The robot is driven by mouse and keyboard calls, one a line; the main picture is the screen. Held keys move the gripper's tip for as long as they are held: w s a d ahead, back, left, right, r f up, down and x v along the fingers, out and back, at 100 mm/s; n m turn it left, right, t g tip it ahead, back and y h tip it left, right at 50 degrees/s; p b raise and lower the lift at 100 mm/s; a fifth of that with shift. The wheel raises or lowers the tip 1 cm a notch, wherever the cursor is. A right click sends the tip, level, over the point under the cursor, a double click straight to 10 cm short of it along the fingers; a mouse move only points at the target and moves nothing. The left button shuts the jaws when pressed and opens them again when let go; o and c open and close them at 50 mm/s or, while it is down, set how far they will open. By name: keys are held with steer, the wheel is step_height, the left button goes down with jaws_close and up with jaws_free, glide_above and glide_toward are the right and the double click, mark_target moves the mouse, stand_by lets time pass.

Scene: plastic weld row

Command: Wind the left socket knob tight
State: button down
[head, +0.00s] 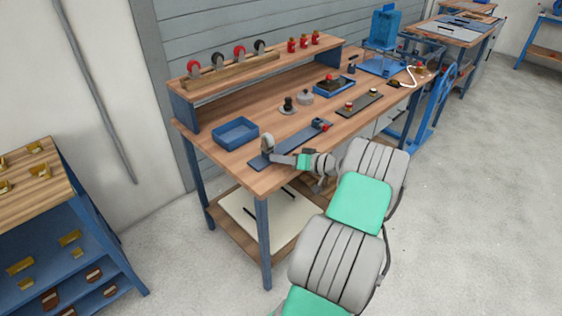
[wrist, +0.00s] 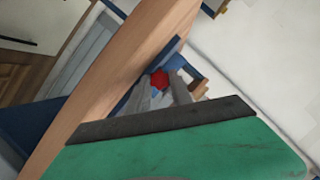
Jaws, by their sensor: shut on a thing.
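A long dark blue-grey plate (head: 294,145) lies near the front edge of the wooden bench. At its right end stands a block with a red knob (head: 324,124). My gripper (head: 267,152) is over the plate's left end, pointing down, and is shut on the left socket knob there. The gripper hides that knob, so its seating and turn cannot be seen.
An empty blue tray (head: 235,133) stands just behind and left of my gripper. A raised shelf (head: 262,65) runs along the back.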

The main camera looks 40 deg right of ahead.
steer(key=shift+m, duration=0.3)
stand_by(0.4)
steer(key=c, duration=1.1)
jaws_free()
steer(key=shift+c, duration=0.2)
